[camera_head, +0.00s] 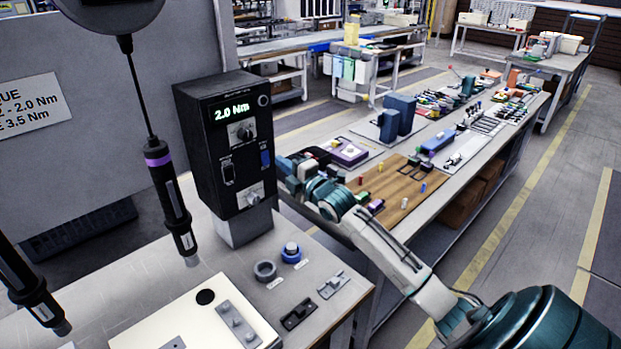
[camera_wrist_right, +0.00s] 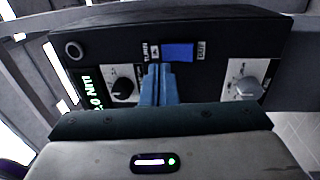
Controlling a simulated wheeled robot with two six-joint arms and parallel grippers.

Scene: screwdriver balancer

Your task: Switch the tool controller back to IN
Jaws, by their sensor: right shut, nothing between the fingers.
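The tool controller (camera_head: 218,135) is a black box on a grey post, with a green 2.0 Nm display. Its blue switch (camera_head: 265,158) sits on the right of the front panel; the switch also shows in the right wrist view (camera_wrist_right: 178,53), with an OUT label at its right end. Which way the switch is set, I cannot tell. My right gripper (camera_head: 286,168) is at the controller's right side in the head view. In the right wrist view its shut, empty fingers (camera_wrist_right: 158,72) reach up to the switch's left end; contact is unclear. My left gripper is out of view.
A black knob (camera_wrist_right: 124,88) and a silver knob (camera_wrist_right: 247,87) flank the fingers. A screwdriver with a purple band (camera_head: 170,200) hangs on a cable left of the controller. A blue ring part (camera_head: 291,253) stands on the bench. A long cluttered table (camera_head: 440,185) lies beyond my right arm.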

